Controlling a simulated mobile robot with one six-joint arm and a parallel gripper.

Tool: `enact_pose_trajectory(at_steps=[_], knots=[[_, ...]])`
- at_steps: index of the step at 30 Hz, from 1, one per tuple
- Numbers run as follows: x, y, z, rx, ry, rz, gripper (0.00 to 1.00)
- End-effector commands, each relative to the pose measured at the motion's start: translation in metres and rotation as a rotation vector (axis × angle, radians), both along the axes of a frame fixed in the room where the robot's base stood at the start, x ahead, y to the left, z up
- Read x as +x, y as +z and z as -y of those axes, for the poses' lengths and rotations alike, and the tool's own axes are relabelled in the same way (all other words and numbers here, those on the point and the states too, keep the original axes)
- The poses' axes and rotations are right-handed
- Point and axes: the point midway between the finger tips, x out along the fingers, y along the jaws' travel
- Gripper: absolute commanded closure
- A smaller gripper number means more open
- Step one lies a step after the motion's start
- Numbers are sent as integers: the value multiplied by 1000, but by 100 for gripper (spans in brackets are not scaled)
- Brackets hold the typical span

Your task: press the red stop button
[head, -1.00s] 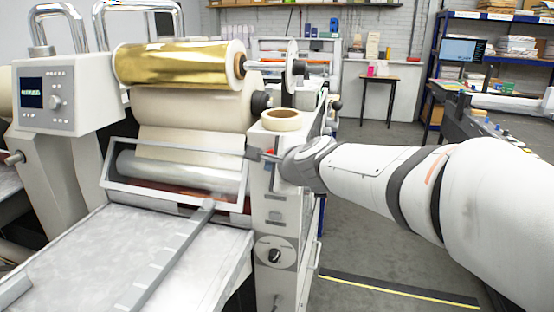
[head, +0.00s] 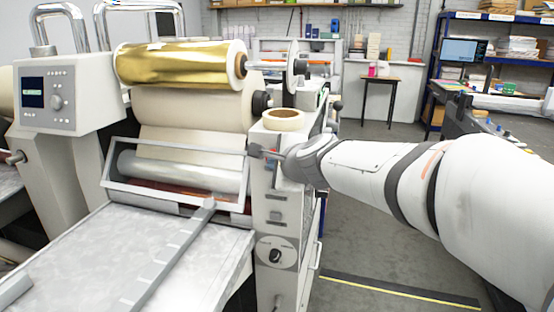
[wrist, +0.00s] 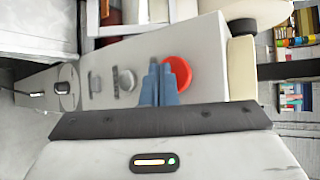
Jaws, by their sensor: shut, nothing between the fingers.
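The red stop button (wrist: 178,73) is a round red disc on the light grey panel of the machine's side column. In the wrist view it shows just right of my gripper's fingertips (wrist: 159,70), which overlap its left edge in the picture. Whether they touch it I cannot tell. The fingers are shut with nothing between them.
Other controls, including a grey knob (wrist: 127,80), sit left of the button in the wrist view. A tape roll (head: 283,119) lies on top of the column. The machine's guard frame (head: 175,192) and gold foil roll (head: 180,64) are to the left. Open floor lies right of the column.

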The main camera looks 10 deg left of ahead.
Motion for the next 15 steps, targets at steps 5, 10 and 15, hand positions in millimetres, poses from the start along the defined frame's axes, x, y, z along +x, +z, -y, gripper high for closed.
enact_pose_trajectory(at_steps=[5,10,15], knots=[[1,0,0,0,0,0,100],[3,0,0,0,0,0,100],[5,0,1,0,0,0,100]])
